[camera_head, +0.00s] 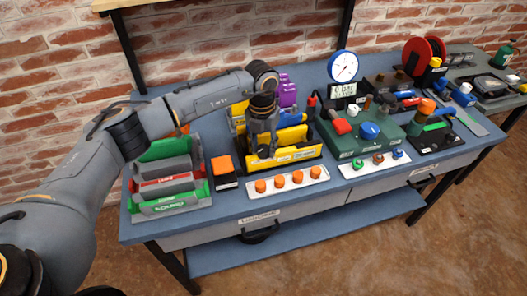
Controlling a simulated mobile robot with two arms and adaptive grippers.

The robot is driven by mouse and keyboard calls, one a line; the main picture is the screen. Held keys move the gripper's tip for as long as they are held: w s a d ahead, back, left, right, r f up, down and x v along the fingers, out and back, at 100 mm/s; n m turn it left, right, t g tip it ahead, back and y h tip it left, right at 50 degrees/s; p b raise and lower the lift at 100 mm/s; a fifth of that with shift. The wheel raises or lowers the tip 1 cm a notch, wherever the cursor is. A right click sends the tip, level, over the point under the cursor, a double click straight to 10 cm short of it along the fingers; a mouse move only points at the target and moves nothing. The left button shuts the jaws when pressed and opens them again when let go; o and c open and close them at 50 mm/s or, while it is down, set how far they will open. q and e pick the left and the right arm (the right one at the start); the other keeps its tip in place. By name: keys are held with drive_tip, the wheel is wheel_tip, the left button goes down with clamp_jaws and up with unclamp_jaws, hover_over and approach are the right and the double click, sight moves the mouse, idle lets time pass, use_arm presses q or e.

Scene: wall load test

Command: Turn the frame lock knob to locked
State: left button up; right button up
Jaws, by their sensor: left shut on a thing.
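The yellow frame (292,154) stands on the blue bench, left of its middle, with pale labels on its front. My left gripper (262,148) reaches down from above to the left part of this frame. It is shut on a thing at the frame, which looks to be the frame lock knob. The fingers hide the knob, so I cannot tell which way it points. My right gripper is not in view.
A white strip with orange knobs (283,182) lies in front of the frame. An orange-and-black box (224,172) and a red-and-green rack (168,182) stand left. A green unit with a blue knob (369,131) and a round gauge (343,66) stand right.

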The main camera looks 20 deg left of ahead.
sight(263, 148)
use_arm(q)
drive_tip(key=m+b, duration=0.2)
drive_tip(key=m, duration=0.1)
drive_tip(key=shift+m, duration=0.4)
drive_tip(key=shift+m+b, duration=0.5)
drive_tip(key=shift+b, duration=0.1)
drive_tip(key=o, duration=1.2)
wheel_tip(263, 148, up, 12)
drive_tip(key=shift+w+a+r, duration=0.1)
